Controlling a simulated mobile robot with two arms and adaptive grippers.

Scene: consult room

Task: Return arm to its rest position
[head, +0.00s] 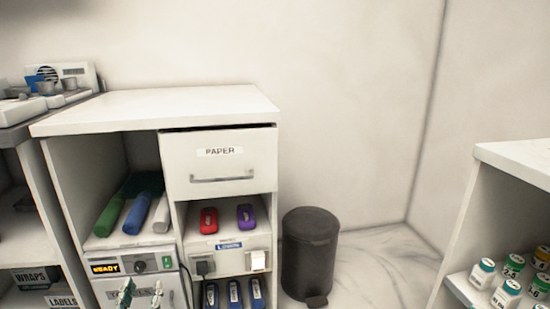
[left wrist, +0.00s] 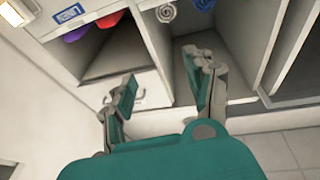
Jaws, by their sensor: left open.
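My left gripper (head: 141,292) shows at the bottom edge of the head view, in front of the lower left part of the white cabinet (head: 165,112). Only its green and grey fingertips show there; the rest of the arm is out of frame. In the left wrist view the same gripper (left wrist: 163,86) has its two fingers spread wide, with nothing between them. My right gripper is in neither view.
The cabinet has a PAPER drawer (head: 220,163), a READY display unit (head: 130,265), rolled items (head: 137,213) and staplers (head: 209,220). A dark bin (head: 309,252) stands right of it. A white shelf (head: 515,160) with bottles is at the right. Floor between bin and shelf is clear.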

